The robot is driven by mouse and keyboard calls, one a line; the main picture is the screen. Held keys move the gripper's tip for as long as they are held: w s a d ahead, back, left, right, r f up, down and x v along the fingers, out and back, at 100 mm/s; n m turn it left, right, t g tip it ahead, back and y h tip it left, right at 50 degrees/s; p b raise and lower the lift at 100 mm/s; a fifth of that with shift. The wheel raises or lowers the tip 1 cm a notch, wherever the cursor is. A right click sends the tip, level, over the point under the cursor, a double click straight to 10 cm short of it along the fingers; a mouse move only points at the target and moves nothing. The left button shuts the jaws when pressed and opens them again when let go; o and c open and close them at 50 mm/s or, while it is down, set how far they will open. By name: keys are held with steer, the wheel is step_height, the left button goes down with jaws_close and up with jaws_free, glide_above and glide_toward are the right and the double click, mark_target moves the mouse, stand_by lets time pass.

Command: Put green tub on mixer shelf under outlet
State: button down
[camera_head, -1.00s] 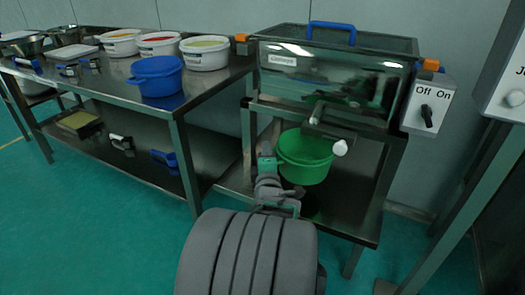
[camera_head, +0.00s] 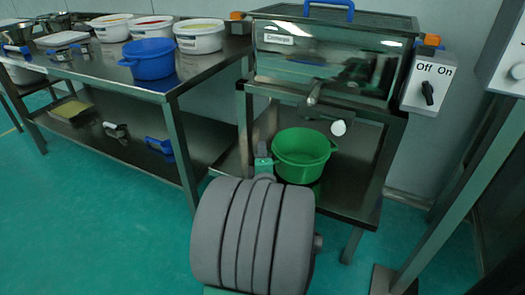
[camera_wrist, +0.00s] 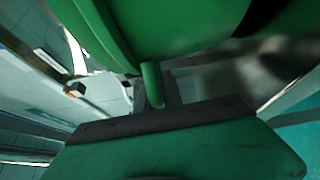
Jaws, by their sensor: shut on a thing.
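The green tub (camera_head: 303,155) is upright at the mixer's lower shelf (camera_head: 352,192), below the mixer's metal front pipe and lever with a white knob (camera_head: 338,128). A green reflection shows just beneath the tub; I cannot tell whether its base touches the shelf. My gripper (camera_head: 263,165) is at the tub's left side and shut on it. In the wrist view the tub's green wall (camera_wrist: 150,25) fills the top, and a green handle piece (camera_wrist: 152,85) reaches down to my gripper. My arm hides the shelf's front left part.
The mixer (camera_head: 330,60) has an off/on switch box (camera_head: 428,93) on its right. Left of it, a steel table (camera_head: 195,85) carries a blue tub (camera_head: 150,58) and several white tubs. A metal post stands at right. The shelf is bare right of the green tub.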

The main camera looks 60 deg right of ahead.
steer(key=shift+f+b, duration=0.55)
steer(key=shift+b, duration=0.2)
steer(key=c, duration=1.4)
jaws_free()
